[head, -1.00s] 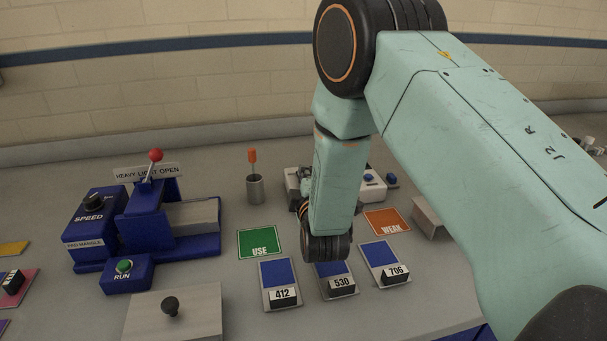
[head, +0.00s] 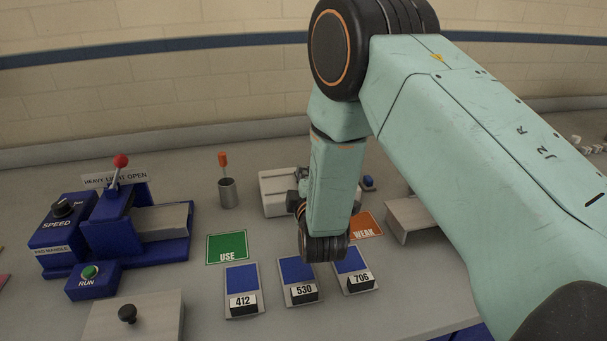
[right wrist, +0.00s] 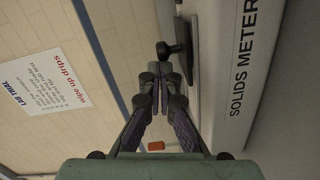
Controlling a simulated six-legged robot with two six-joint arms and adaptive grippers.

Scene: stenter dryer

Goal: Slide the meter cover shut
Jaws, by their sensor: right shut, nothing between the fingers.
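The solids meter (head: 280,193) is a pale box at the back of the bench in the head view, partly hidden by my right arm. In the right wrist view its lettered face (right wrist: 240,80) fills the right side. A dark knob (right wrist: 178,50) on a thin grey plate (right wrist: 194,50), which looks like the cover, shows at the top. I cannot tell how far the cover is open. My right gripper (right wrist: 157,80) is shut and empty, its fingertips just short of the knob, with a small apparent gap. My left gripper is not in view.
A metal cup (head: 228,194) with an orange-handled tool stands left of the meter. A blue pad mangle (head: 110,235) with a red-knobbed lever is further left. Green USE (head: 227,247) and orange WEAK (head: 366,226) cards and several numbered sample cards lie in front.

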